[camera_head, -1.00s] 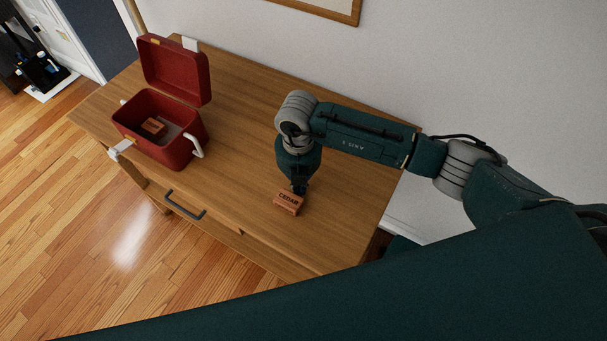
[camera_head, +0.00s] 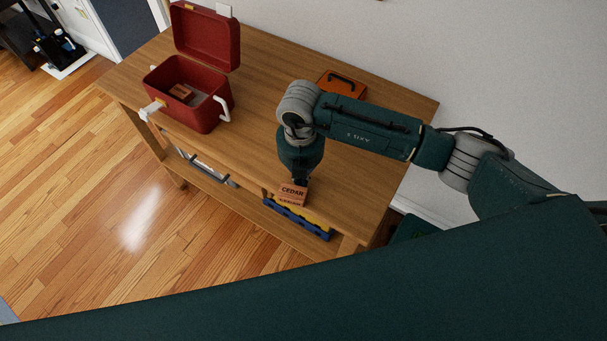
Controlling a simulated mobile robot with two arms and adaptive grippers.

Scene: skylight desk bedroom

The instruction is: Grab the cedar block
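The cedar block (camera_head: 292,193) is a small reddish-brown block with "CEDAR" printed on it. In the head view it is at the fingertips of my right gripper (camera_head: 300,180), near the front edge of the wooden table (camera_head: 250,100). The fingers are small and partly hidden behind the block, but the block has travelled with them, so the gripper appears shut on it. The block seems to be above the tabletop edge; the exact gap is unclear. My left gripper is not in view.
An open red box (camera_head: 185,110) with white handles holds another brown block (camera_head: 181,91). An orange case (camera_head: 341,86) sits partly behind my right arm. Below the table's front are a blue-and-yellow item (camera_head: 300,218) and a grey item (camera_head: 208,170). Open wooden floor lies at left.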

